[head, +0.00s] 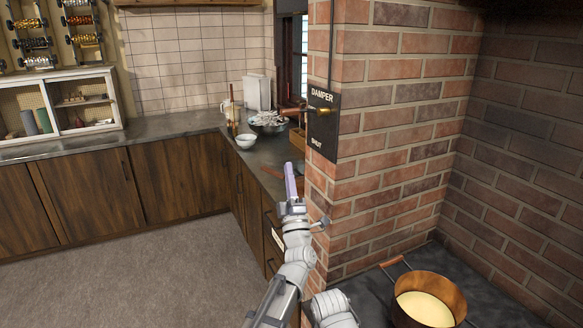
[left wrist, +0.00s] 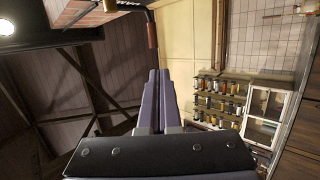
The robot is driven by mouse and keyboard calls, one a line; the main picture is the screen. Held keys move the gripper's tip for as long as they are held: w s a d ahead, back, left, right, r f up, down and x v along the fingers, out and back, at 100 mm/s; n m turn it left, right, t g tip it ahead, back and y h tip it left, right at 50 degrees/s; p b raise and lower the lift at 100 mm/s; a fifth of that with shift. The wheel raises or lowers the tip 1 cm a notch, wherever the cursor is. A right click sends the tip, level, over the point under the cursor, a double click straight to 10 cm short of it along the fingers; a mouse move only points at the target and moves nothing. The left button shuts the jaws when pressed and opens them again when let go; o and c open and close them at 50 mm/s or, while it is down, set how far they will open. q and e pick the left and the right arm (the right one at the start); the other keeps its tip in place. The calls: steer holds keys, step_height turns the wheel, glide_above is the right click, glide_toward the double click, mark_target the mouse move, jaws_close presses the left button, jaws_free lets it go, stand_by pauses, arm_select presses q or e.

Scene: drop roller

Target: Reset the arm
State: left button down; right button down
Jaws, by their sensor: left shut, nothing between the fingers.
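My left arm comes up from the bottom of the head view, with the left gripper (head: 290,168) pointing up just left of the brick pillar. Its purple fingers also show in the left wrist view (left wrist: 159,77), pressed together side by side with nothing between them. The gripper is below and left of the black damper plate (head: 322,130), which reads "DAMPER" at the top and "SHUT" lower down. A damper lever (head: 294,109) with a wooden grip sticks out to the left from the plate, apart from my gripper. My right gripper is not in view.
The brick pillar (head: 385,130) stands close to the right of my left arm. A copper pan (head: 460,300) with pale yellow contents sits at the bottom right. A white bowl (head: 246,141) and a bowl of pale pieces (head: 268,124) stand on the counter. The floor (head: 130,275) is clear.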

arm_select(q)
step_height(320, 180, down, 13)
steer(key=w+d+m+g+h, duration=0.2)
steer(key=w+m+g+h, duration=0.1)
steer(key=m+g+h, duration=0.55)
steer(key=s+a+f+m+g, duration=0.2)
steer(key=s+f+m+g, duration=0.2)
steer(key=f, duration=0.4)
steer(key=s+a+f+m+g, duration=0.25)
steer(key=s+f+m, duration=0.2)
steer(key=f, duration=0.25)
steer(key=s+a+f+m+g+y, duration=0.1)
steer(key=s+a+f+g, duration=0.2)
steer(key=s, duration=0.3)
steer(key=s+a+f+g, duration=0.2)
steer(key=s+g, duration=0.1)
steer(key=s, duration=0.4)
steer(key=s+a+f+m+g+y, duration=0.1)
steer(key=s+a+f+g, duration=0.25)
steer(key=s, duration=0.25)
steer(key=s+d+r+m+p, duration=0.1)
steer(key=s+d+r+p, duration=0.1)
steer(key=d, duration=0.4)
steer(key=s+d+r+m+g+p, duration=0.1)
steer(key=s+d+r+m+p, duration=0.1)
steer(key=d, duration=0.4)
steer(key=shift+s+r+m+y, duration=0.3)
steer(key=shift+s+y, duration=0.15)
steer(key=shift+s, duration=0.25)
steer(key=shift+d, duration=0.1)
